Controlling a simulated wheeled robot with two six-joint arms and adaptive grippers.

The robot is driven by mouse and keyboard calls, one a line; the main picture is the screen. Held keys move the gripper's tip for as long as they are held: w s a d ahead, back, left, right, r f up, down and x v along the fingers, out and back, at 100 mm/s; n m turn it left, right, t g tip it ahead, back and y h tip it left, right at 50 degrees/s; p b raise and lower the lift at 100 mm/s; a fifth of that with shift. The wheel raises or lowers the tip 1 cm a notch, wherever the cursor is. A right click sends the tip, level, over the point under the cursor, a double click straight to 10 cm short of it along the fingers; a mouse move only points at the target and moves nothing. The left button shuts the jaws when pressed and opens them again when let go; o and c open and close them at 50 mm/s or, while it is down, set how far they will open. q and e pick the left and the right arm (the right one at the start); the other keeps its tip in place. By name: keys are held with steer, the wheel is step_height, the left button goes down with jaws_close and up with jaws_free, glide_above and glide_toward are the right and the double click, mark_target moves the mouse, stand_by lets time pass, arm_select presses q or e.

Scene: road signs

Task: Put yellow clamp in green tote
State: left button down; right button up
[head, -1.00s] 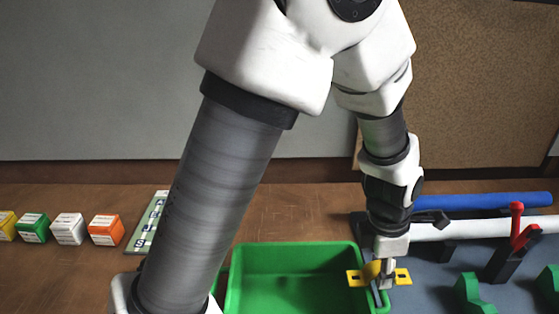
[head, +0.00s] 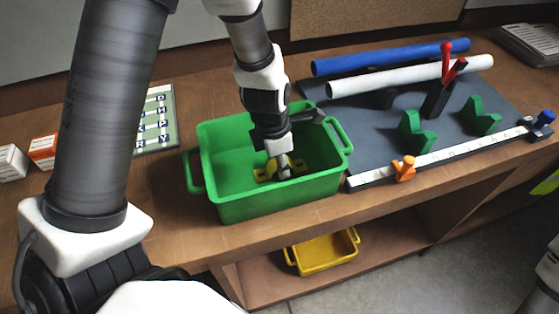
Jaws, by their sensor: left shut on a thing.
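The green tote (head: 268,201) stands on the wooden bench, open at the top, with a handle at each end. My left gripper (head: 284,174) points down inside the tote's opening, in its right half. It is shut on the yellow clamp (head: 264,172), which shows on both sides of the fingers, below the rim level in this view. I cannot tell whether the clamp touches the tote's floor. My right gripper is not in view.
A dark board (head: 388,130) right of the tote carries a blue pipe (head: 390,57), a white pipe (head: 410,77), green supports (head: 417,132) and a red-handled toggle clamp (head: 440,92). A yellow tote (head: 325,252) sits on the shelf below. Small boxes (head: 43,150) stand left.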

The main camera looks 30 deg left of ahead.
mark_target(275, 164)
arm_select(q)
steer(key=shift+w+d, duration=0.15)
steer(key=shift+w, duration=0.2)
steer(key=c, duration=1)
jaws_free()
steer(key=shift+s, duration=0.1)
steer(key=shift+o, duration=1.3)
steer(key=shift+s, duration=0.2)
steer(key=shift+w, duration=0.1)
steer(key=shift+r, duration=0.2)
steer(key=r+p, duration=0.1)
steer(key=r, duration=0.2)
steer(key=shift+a+r+p, duration=0.15)
steer(key=shift+a+p, duration=0.05)
steer(key=shift+p, duration=0.2)
step_height(275, 164, up, 8)
steer(key=s, duration=0.1)
steer(key=shift+a+r, duration=0.2)
steer(key=shift+a, duration=0.15)
